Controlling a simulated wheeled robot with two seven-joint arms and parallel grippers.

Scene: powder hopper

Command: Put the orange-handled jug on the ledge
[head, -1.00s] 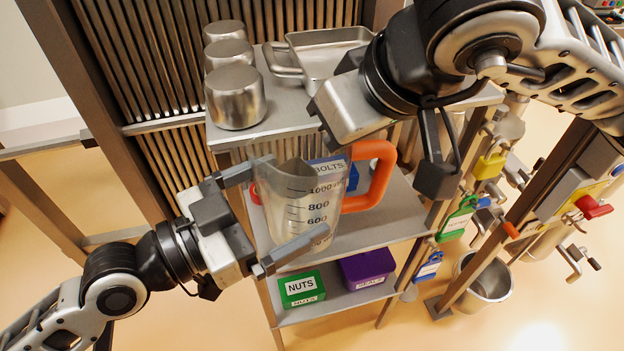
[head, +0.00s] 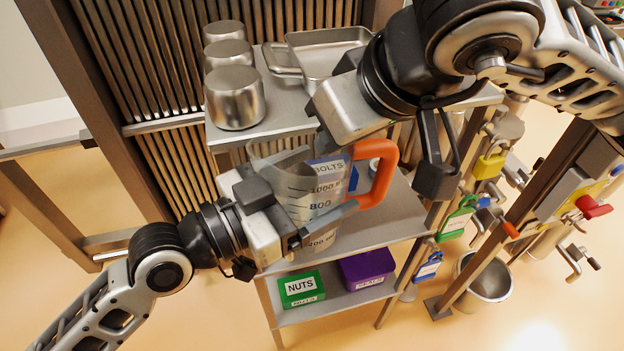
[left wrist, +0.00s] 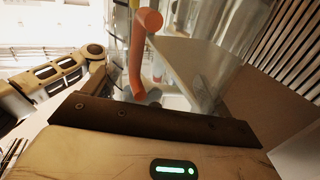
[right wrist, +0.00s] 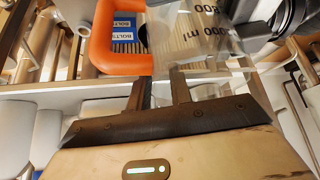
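The clear jug (head: 322,196) with black volume marks stands upright on the middle shelf of the rack. Its orange handle (head: 385,178) points right. My left gripper (head: 328,180) is around the jug body from the left, one finger crossing in front and the other mostly hidden; I cannot tell if they touch it. The handle (left wrist: 138,55) also shows in the left wrist view. My right gripper (head: 322,142) is above and behind the jug, its fingers mostly hidden. In the right wrist view its fingers (right wrist: 160,92) are a little apart and empty, below the handle (right wrist: 120,45).
The top shelf holds metal cups (head: 235,98) and a metal tray (head: 325,60). A blue BOLTS bin (head: 332,165) is behind the jug. A green NUTS bin (head: 302,288) and a purple bin (head: 367,269) sit on the lower shelf.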

